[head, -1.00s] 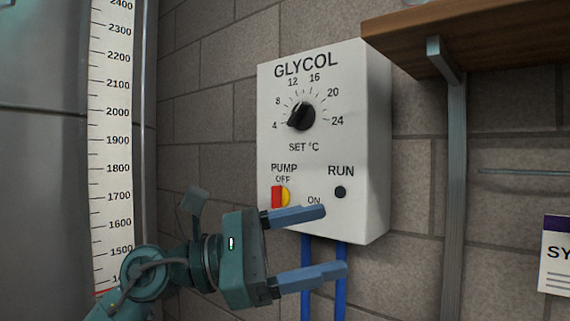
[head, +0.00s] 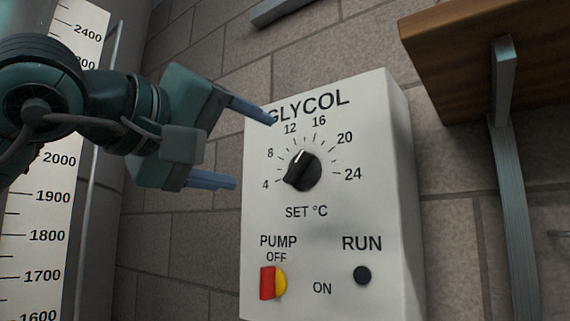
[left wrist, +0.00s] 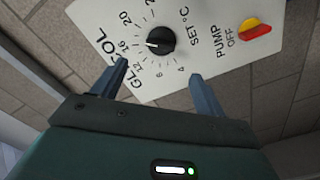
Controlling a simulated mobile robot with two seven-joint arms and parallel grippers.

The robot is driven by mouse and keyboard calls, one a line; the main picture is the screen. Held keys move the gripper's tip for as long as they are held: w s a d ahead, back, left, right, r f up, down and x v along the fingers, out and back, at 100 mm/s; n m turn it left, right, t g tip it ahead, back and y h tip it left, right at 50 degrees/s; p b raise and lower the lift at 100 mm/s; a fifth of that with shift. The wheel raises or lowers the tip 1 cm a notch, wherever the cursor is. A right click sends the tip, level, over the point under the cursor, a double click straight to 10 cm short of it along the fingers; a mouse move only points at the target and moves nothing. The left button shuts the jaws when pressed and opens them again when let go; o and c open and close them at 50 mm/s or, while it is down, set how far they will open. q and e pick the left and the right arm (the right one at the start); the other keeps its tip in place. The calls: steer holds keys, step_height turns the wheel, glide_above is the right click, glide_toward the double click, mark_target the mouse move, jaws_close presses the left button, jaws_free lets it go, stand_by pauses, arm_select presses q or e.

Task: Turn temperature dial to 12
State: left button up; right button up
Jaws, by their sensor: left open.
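The temperature dial (head: 302,172) is a black knob on the white GLYCOL box (head: 385,200), with a scale marked 4 to 24. Its white mark points upward, seemingly between 12 and 16. In the left wrist view the dial (left wrist: 160,42) lies beyond the fingertips, roughly between them and further up the picture. My left gripper (head: 254,152) is open and empty, left of the dial. Its upper fingertip overlaps the G of GLYCOL in the picture; no contact with the knob shows. It also shows in the left wrist view (left wrist: 158,75). My right gripper is out of view.
Below the dial are a red and yellow pump switch (head: 272,283) and a dark round RUN lamp (head: 362,275). A wooden shelf (head: 490,50) on a metal bracket juts out at upper right. A numbered level scale (head: 45,215) stands at left. Brick wall lies behind.

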mark_target(292, 166)
arm_select(q)
steer(key=p+x, duration=0.2)
steer(key=x, duration=0.7)
steer(key=shift+w+d, duration=0.35)
steer(key=shift+w, duration=0.1)
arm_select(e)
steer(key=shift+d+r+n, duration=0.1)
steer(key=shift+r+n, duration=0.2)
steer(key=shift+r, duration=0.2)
arm_select(q)
steer(key=c, duration=1)
